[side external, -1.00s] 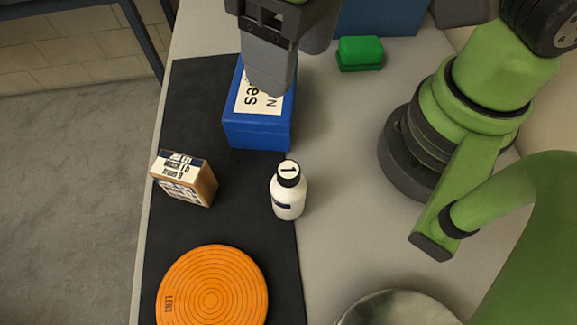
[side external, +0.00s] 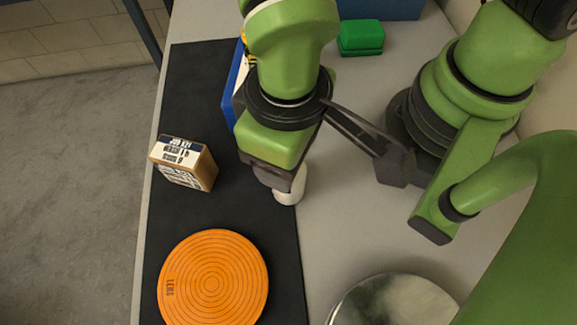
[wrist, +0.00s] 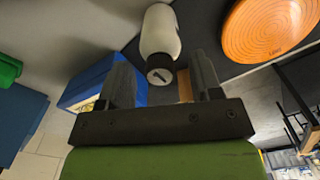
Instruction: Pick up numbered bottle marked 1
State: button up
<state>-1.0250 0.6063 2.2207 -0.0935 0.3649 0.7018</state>
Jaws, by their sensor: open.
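The bottle marked 1 is white with a dark cap. In the side view only part of its white body (side external: 288,196) shows, below my gripper (side external: 281,178), which hides the cap. In the wrist view the bottle (wrist: 160,32) is at top centre, its numbered cap end pointing toward my gripper (wrist: 160,72). The two fingers are apart, one to each side of the cap end in this picture. I cannot tell whether either touches it.
A small brown box (side external: 184,163) stands left of the bottle on the black mat (side external: 222,212). An orange disc (side external: 212,279) lies nearer the camera. A blue box (side external: 232,85) is partly behind my arm. A green block (side external: 361,38) and a metal round dish (side external: 393,303) are further right.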

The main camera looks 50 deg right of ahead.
jog(key=shift+f, duration=0.4)
jog(key=shift+c, duration=0.4)
grip_shut()
jog(key=shift+r, duration=0.15)
